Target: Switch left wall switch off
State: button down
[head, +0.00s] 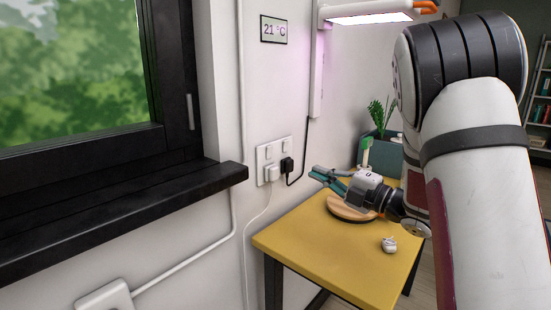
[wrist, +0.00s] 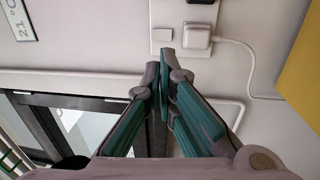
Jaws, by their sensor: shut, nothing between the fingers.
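A white wall plate (head: 261,166) is on the wall right of the window. The left wall switch (head: 268,152) is at its upper left, above a white plug (head: 272,174). A second switch (head: 286,144) is to its right, above a black plug (head: 287,165). My gripper (head: 316,173) is shut and empty, in front of the wall to the right of the plate in the head view. In the wrist view, the fingertips (wrist: 165,60) show just below the left switch (wrist: 162,35). The switch's rocker position is too small to tell.
A yellow table (head: 325,262) stands below, with a round wooden board (head: 347,209) and a small white object (head: 389,244). The dark window sill (head: 120,220) juts out at left. A white cable (wrist: 240,50) runs from the white plug. A lit lamp (head: 370,17) is above.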

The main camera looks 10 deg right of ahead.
aim_at(270, 151)
jog(key=shift+a, duration=0.1)
dwell(0.3)
jog(key=x, duration=1.3)
jog(key=shift+w+a, duration=0.25)
jog(key=shift+w, duration=0.1)
jog(key=shift+b, duration=0.35)
